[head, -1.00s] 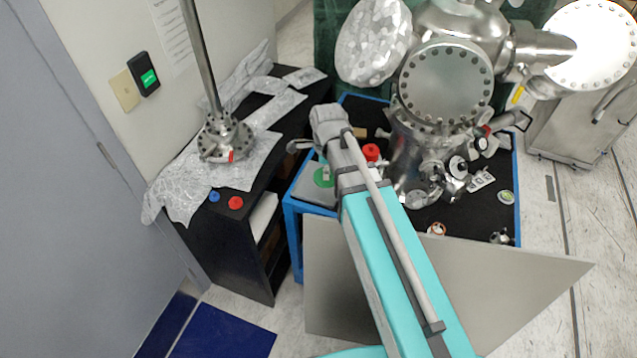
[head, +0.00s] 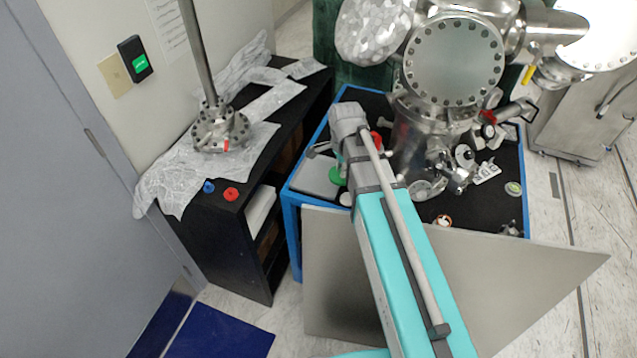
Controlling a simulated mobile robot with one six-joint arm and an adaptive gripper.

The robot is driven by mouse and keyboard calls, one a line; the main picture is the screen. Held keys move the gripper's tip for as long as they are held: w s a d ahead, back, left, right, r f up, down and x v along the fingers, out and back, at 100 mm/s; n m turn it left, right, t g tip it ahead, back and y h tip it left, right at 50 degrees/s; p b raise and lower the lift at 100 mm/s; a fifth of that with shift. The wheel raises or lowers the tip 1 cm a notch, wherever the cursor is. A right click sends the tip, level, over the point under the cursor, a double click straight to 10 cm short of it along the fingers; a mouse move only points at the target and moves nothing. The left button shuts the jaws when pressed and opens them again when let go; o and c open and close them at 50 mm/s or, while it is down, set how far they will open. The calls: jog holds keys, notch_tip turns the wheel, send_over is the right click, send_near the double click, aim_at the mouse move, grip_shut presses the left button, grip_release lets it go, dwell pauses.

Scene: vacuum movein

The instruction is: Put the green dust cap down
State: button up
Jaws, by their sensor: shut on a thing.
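The green dust cap (head: 336,176) shows in the head view just left of my arm's wrist, over the left part of the blue-framed table (head: 291,197). My wrist and arm cover part of it. My gripper (head: 335,164) is largely hidden behind the wrist, and it is shut on the green cap. The cap appears beside the right edge of a grey flat box (head: 316,176). I cannot tell whether the cap touches the surface below.
A red cap (head: 377,138) is partly hidden behind my arm. A steel vacuum chamber (head: 453,62) stands on the table's right side. Left, a black shelf (head: 226,236) holds foil, a flanged post (head: 219,130), a blue cap (head: 208,187) and another red cap (head: 231,194).

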jog(key=shift+w+d+f+n+b, duration=0.2)
jog(key=shift+d+f+n+b, duration=0.1)
jog(key=shift+d+f+n, duration=0.25)
jog(key=shift+a, duration=0.1)
jog(key=w+a+f+b, duration=0.4)
jog(key=w+a+f, duration=0.1)
jog(key=w, duration=0.3)
jog(key=b, duration=0.5)
send_over(320, 177)
jog(key=f, duration=0.4)
jog(key=shift+s+d, duration=0.1)
jog(key=shift+s, duration=0.15)
jog(key=shift+f, duration=0.15)
jog(key=shift+w+a+f+b, duration=0.2)
jog(key=shift+w+f+b, duration=0.2)
jog(key=shift+f+b, duration=1.55)
jog(key=shift+b, duration=0.05)
